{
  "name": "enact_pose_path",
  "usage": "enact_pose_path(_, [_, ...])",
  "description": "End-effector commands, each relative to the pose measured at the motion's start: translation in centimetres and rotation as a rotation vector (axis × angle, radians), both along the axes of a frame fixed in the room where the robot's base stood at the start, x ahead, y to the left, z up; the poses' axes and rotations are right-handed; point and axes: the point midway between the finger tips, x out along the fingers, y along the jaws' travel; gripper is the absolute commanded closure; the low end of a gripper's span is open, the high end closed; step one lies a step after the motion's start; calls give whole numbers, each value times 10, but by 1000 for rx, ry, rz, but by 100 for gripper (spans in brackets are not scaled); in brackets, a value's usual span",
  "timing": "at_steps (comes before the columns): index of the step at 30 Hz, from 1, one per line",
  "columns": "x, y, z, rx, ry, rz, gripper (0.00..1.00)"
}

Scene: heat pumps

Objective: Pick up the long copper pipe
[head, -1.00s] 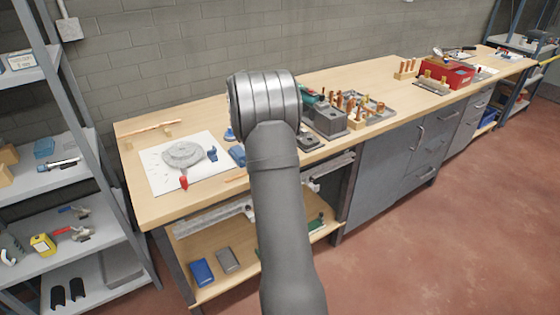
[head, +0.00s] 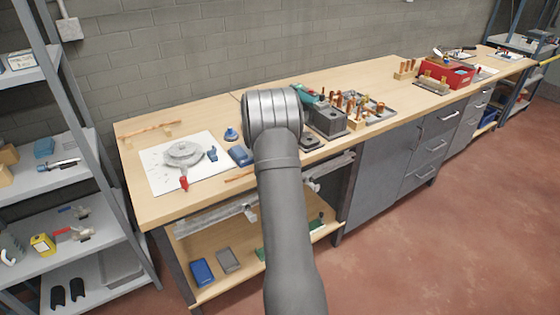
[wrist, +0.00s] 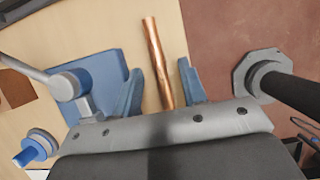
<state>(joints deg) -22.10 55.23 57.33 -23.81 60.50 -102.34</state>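A copper pipe (wrist: 157,62) lies on the bench top near its front edge in the wrist view. In the head view its left part (head: 238,178) shows beside my arm, which hides the rest. Another copper pipe (head: 150,131) rests across small wooden blocks at the back left of the bench; it looks long and thin. My gripper (wrist: 162,85) is open, its blue-grey fingers on either side of the near pipe's lower end, with gaps showing. I cannot tell its height above the pipe. In the head view my arm hides the gripper.
A blue object (head: 241,156) and a blue-capped piece (head: 231,134) stand close to the arm; blue pieces (wrist: 95,85) crowd the gripper's left. A white sheet (head: 160,183) holds a grey round part. A grey block (head: 326,118) and copper fittings stand right.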

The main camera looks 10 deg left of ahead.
Motion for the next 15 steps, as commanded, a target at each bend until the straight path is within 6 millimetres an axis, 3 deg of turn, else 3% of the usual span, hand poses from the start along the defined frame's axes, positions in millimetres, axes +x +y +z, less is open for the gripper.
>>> enact_pose_path(3, [0,0,1,0,0,0,63])
enact_pose_path(9, [0,0,1,0,0,0,100])
enact_pose_path(15, [0,0,1,0,0,0,100])
